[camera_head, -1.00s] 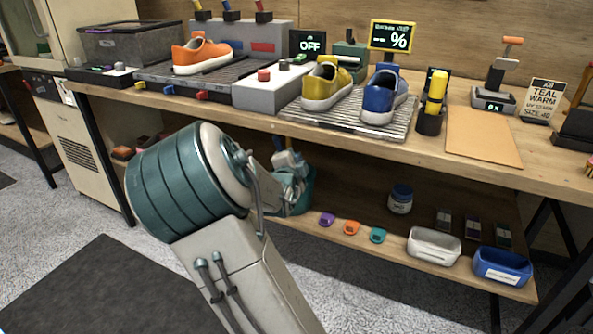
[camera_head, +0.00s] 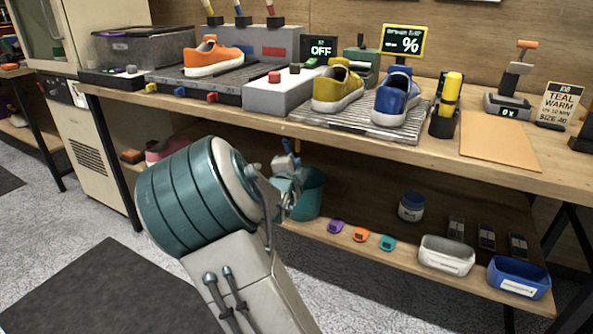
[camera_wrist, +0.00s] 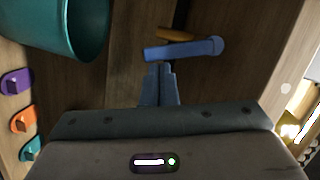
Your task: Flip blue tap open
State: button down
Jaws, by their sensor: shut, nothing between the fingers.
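The blue tap (camera_wrist: 185,48) shows in the wrist view as a blue bar with a rounded knob at its right end, in front of wooden panelling. My gripper (camera_wrist: 160,67) is shut and empty, its fingertips close below the bar's left part. I cannot tell whether they touch it. An orange-yellow bar (camera_wrist: 174,33) lies just beyond the blue one, partly hidden. In the head view my wrist and gripper are under the bench's front edge, near the teal bucket, and my arm hides much of that area.
The teal bucket (camera_head: 311,195) stands beside my gripper on the lower shelf. Purple (camera_head: 335,227), orange (camera_head: 360,234) and teal (camera_head: 387,242) clips lie to its right. The bench edge (camera_head: 330,138) runs above. Sneakers (camera_head: 397,100) stand on the bench. The floor in front is clear.

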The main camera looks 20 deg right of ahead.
jog(key=shift+w+a+f+b, duration=0.25)
jog(key=shift+w+b, duration=0.05)
jog(key=shift+d, duration=0.1)
jog(key=s+a+r+p, duration=0.1)
jog(key=s+a, duration=0.3)
jog(key=s, duration=0.7)
jog(key=shift+r+p, duration=0.2)
jog(key=shift+p, duration=0.4)
